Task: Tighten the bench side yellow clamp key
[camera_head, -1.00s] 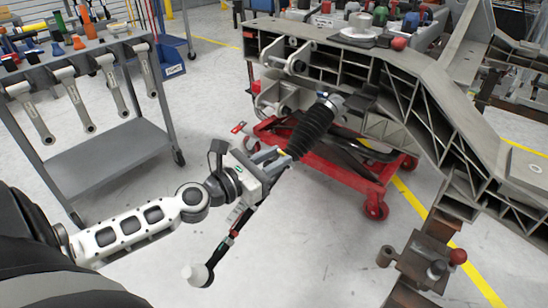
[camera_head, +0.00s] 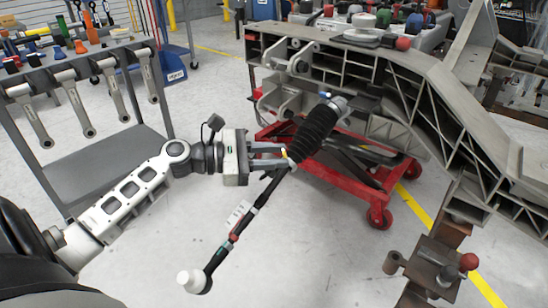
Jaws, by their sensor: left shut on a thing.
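A black ribbed boot (camera_head: 314,130) on a rod runs down and left from the chassis (camera_head: 420,80). A small yellow spot at the boot's lower end looks like the yellow clamp key (camera_head: 291,162). My left gripper (camera_head: 284,157) reaches in from the left, nearly level. Its fingertips are shut at this yellow piece, against the boot's lower end. They partly hide the key, so its exact turn cannot be told. The rod (camera_head: 240,230) continues below the fingers to a white end (camera_head: 192,281). My right gripper does not show.
A red wheeled jack (camera_head: 365,195) stands under the chassis, just right of the boot. A grey tool cart (camera_head: 100,165) with hanging metal arms stands at left. A brown fixture post (camera_head: 435,262) with a red knob is at lower right. The floor below the rod is clear.

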